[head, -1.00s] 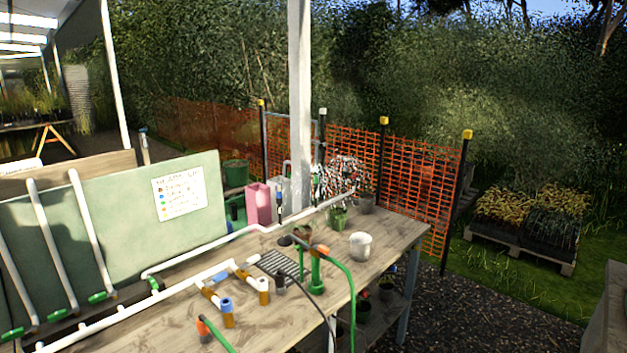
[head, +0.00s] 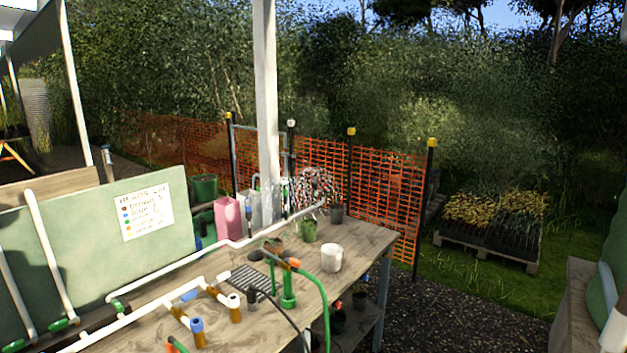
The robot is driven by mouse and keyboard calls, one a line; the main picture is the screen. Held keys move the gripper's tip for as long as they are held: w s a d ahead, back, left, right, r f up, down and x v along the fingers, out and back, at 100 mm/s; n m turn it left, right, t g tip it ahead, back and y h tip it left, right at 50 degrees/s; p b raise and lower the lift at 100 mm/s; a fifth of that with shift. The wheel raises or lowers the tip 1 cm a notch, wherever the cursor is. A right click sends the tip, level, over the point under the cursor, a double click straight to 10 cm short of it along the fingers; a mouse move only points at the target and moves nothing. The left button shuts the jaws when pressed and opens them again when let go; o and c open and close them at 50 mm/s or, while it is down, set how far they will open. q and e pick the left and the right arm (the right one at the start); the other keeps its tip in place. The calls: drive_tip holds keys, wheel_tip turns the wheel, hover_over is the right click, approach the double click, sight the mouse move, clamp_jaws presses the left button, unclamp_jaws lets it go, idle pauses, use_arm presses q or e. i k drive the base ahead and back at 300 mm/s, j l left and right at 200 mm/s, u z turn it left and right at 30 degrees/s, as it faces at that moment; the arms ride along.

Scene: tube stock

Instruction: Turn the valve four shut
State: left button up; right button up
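Green valves sit on white pipes at the left of the workbench (head: 345,263). One green valve (head: 62,325) is at the foot of a leaning white pipe (head: 50,255). Another green valve (head: 15,346) is at the lower left corner. A green fitting (head: 120,306) is on the pipe run farther right. I see no readable numbers on them, so I cannot tell which is valve four or how far it is turned. Neither of my grippers is in view.
A green board with a paper sign (head: 147,212) stands behind the pipes. A green riser with hose (head: 289,285), a white pot (head: 331,258) and a white post (head: 266,110) are around the bench. Another bench (head: 578,310) is at right. Gravel (head: 460,315) lies clear between.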

sight(116, 304)
drive_tip(key=i, duration=0.25)
drive_tip(key=i+u, duration=0.1)
drive_tip(key=u, duration=0.4)
drive_tip(key=i+u, duration=0.15)
drive_tip(key=u, duration=0.3)
